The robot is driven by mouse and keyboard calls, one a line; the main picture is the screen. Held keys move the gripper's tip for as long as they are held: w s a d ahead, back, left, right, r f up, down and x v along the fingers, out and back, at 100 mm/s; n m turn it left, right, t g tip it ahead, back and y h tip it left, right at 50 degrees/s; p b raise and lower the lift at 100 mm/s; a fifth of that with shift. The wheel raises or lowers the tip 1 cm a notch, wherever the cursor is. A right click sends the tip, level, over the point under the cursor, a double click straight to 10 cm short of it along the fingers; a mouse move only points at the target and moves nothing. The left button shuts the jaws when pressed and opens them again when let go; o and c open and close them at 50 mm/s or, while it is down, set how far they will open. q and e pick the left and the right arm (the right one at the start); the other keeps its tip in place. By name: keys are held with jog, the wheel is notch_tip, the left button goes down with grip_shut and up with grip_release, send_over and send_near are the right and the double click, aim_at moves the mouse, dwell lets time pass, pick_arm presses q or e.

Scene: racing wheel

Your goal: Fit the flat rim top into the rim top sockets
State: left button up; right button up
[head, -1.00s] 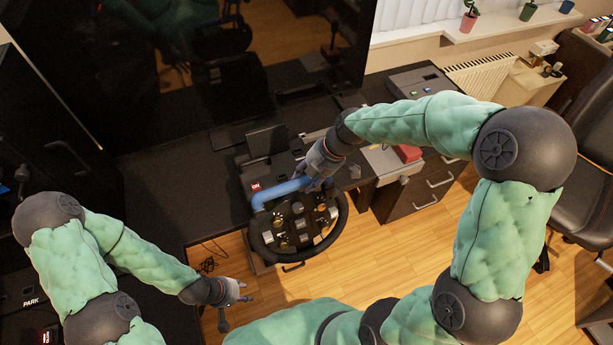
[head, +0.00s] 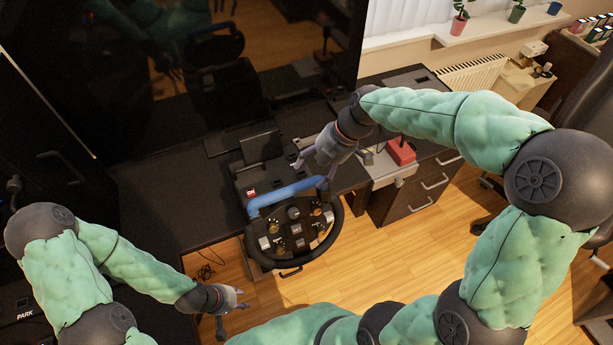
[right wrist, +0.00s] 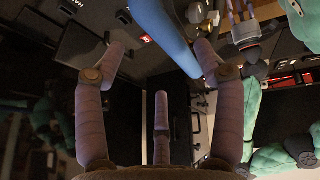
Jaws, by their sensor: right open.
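The blue flat rim top (head: 287,193) lies across the top of the dark racing wheel (head: 282,262). Its ends meet the wheel's upper left and upper right; I cannot tell how deep they sit in the sockets. My right gripper (head: 308,168) is open and empty, just beyond the right end of the rim top and apart from it. In the right wrist view, the rim top (right wrist: 163,32) runs past the spread fingers, not gripped. My left gripper (head: 238,312) is open and empty over the floor, left of and below the wheel.
A dark desk (head: 165,195) carries the wheel base. A large black screen (head: 180,70) stands behind it. A red box (head: 400,150) sits on the drawer unit (head: 420,190) to the right. Wooden floor (head: 385,255) is clear in front.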

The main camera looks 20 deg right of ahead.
jog(key=shift+v, duration=2.05)
